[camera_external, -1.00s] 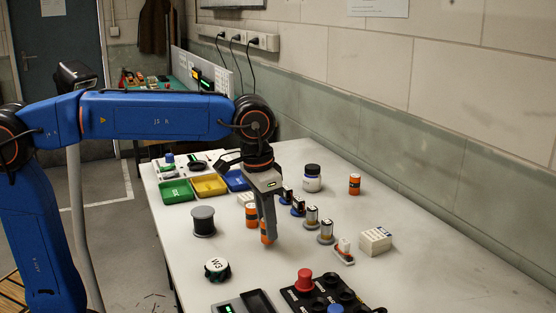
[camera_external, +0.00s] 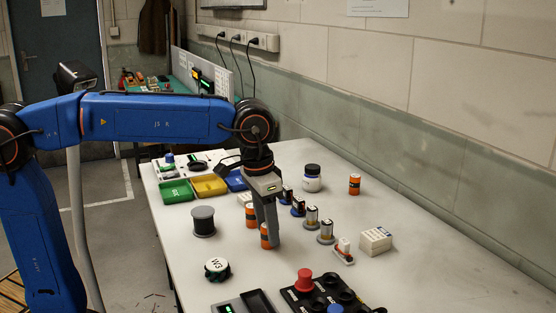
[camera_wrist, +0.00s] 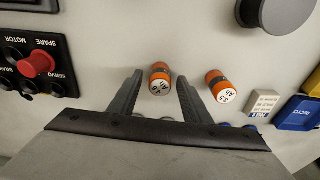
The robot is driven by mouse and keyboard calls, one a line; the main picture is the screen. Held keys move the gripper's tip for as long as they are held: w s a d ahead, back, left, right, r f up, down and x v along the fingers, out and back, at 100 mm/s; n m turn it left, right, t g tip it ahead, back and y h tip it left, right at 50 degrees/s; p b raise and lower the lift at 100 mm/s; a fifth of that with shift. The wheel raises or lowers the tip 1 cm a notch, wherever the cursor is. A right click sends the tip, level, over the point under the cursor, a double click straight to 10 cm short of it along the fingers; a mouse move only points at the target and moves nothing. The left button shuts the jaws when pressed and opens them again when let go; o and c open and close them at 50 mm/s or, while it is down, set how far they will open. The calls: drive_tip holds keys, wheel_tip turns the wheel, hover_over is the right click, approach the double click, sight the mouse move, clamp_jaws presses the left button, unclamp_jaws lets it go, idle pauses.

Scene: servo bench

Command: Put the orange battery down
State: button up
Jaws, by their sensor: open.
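An orange battery (camera_external: 265,236) with a dark band stands upright on the white bench. In the wrist view this battery (camera_wrist: 159,79) lies between the two fingers, with gaps beside it. My gripper (camera_external: 271,240) points down over it and is open. A second orange battery (camera_external: 251,216) stands just behind it; in the wrist view this second battery (camera_wrist: 218,86) is outside the right finger. A third orange battery (camera_external: 354,184) stands farther back near the wall.
A dark spool (camera_external: 203,222) and a round W3 part (camera_external: 217,268) stand to the left. Small parts on round bases (camera_external: 312,219) stand close on the right. A white block (camera_external: 375,242) is farther right. A panel with a red button (camera_external: 304,280) is at the front.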

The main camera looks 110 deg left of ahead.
wheel_tip(320, 180, up, 12)
drive_tip(key=s+d, duration=0.1)
drive_tip(key=shift+f, duration=0.15)
idle(0.4)
drive_tip(key=s+d+f, duration=0.1)
drive_tip(key=d, duration=0.3)
drive_tip(key=s+d+f+m, duration=0.1)
drive_tip(key=d, duration=0.3)
drive_tip(key=s+d+f+m, duration=0.1)
drive_tip(key=d+f, duration=0.1)
drive_tip(key=d, duration=0.2)
drive_tip(key=shift+s+t, duration=0.4)
drive_tip(key=s+d+f+m+t+h, duration=0.15)
drive_tip(key=s+d+f+m, duration=0.25)
drive_tip(key=s+d+f, duration=0.9)
wheel_tip(320, 180, down, 10)
drive_tip(key=s+m+t, duration=0.1)
drive_tip(key=s+m, duration=0.1)
drive_tip(key=shift+s+d+m, duration=0.25)
drive_tip(key=shift+d+m, duration=0.15)
drive_tip(key=shift+o, duration=0.4)
drive_tip(key=shift+t+y, duration=0.25)
